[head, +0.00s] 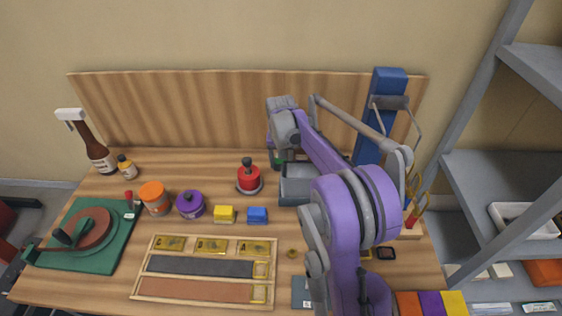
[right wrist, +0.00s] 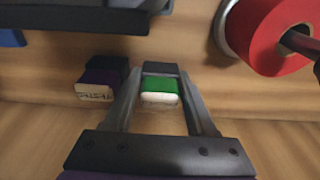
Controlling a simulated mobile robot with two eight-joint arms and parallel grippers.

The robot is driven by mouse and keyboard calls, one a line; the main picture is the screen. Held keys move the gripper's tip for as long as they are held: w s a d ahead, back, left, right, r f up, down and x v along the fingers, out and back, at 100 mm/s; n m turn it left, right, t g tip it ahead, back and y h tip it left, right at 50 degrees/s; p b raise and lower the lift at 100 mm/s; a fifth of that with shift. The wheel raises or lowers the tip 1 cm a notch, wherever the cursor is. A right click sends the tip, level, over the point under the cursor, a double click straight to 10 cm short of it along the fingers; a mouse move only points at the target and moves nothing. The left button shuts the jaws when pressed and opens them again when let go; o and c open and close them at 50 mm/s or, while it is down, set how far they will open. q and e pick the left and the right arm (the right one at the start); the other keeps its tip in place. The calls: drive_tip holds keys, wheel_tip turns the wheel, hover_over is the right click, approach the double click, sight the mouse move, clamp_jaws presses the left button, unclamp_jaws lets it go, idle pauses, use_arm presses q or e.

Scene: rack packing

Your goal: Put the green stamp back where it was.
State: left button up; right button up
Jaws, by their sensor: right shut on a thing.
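The green stamp (right wrist: 158,86) shows in the right wrist view as a green band with a pale end and a dark part above. My right gripper (right wrist: 160,92) is shut on it, with one finger on each side. In the head view my right gripper (head: 276,157) is at the back of the table, between the red roll and the grey tray. Most of the stamp is hidden there. A dark stamp with a purple part and a lettered pale face (right wrist: 97,84) is beside the held one, apart from it. I cannot tell whether the green stamp touches the table.
The red roll (head: 249,178) is close to the gripper. The grey tray (head: 297,190) is right of it, partly behind my arm. A wooden rack (head: 204,288) lies nearer. A tall blue post (head: 383,100) rises behind.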

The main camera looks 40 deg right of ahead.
drive_tip(key=shift+f, duration=0.15)
drive_tip(key=o, duration=0.8)
drive_tip(key=shift+c, duration=0.2)
wheel_tip(320, 180, up, 12)
drive_tip(key=s, duration=0.1)
drive_tip(key=shift+a+p, duration=0.3)
drive_tip(key=shift+a, duration=0.15)
drive_tip(key=shift+s, duration=0.1)
